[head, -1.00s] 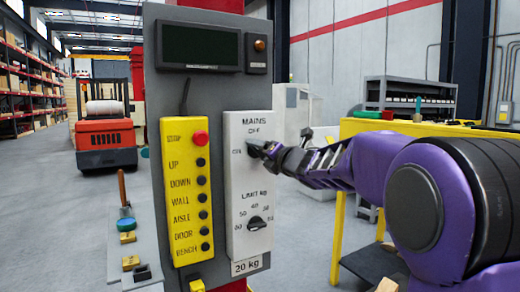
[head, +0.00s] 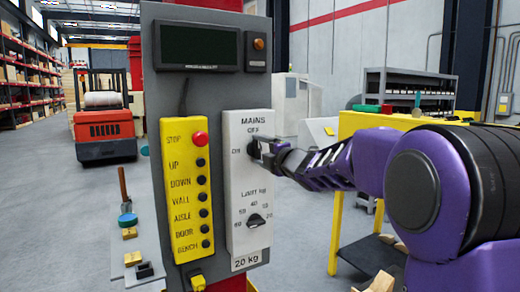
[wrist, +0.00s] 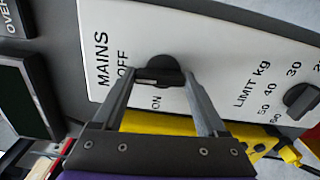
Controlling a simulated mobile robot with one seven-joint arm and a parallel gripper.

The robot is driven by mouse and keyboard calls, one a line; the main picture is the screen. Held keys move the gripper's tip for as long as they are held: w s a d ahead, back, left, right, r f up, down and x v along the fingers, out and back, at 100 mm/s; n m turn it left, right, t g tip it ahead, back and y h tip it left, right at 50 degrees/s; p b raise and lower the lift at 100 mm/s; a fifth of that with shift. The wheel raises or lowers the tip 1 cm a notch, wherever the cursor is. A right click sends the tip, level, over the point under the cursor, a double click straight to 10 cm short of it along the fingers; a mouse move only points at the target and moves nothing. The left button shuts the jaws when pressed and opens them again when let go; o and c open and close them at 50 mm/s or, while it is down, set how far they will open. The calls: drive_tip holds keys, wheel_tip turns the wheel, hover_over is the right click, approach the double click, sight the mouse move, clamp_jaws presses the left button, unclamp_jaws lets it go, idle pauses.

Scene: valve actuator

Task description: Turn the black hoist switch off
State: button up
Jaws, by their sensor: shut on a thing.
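The black mains switch (wrist: 160,68) is a knob on the white panel (wrist: 225,55), with OFF printed beside it and ON below it in the wrist view. My gripper (wrist: 161,78) has one finger on either side of the knob's bar and is shut on it. The bar lies roughly across the wrist view, its left end near the OFF lettering. In the head view the knob (head: 252,147) is partly hidden by my gripper (head: 263,150), which reaches in from the right.
A black limit knob (head: 256,221) sits lower on the same panel. A yellow button box (head: 181,225) with a red stop button (head: 200,139) hangs to the left. A dark display (head: 196,45) is above. A yellow-framed bench (head: 345,127) stands behind my arm.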

drive_tip(key=shift+r, duration=0.1)
idle(0.3)
drive_tip(key=o, duration=1.3)
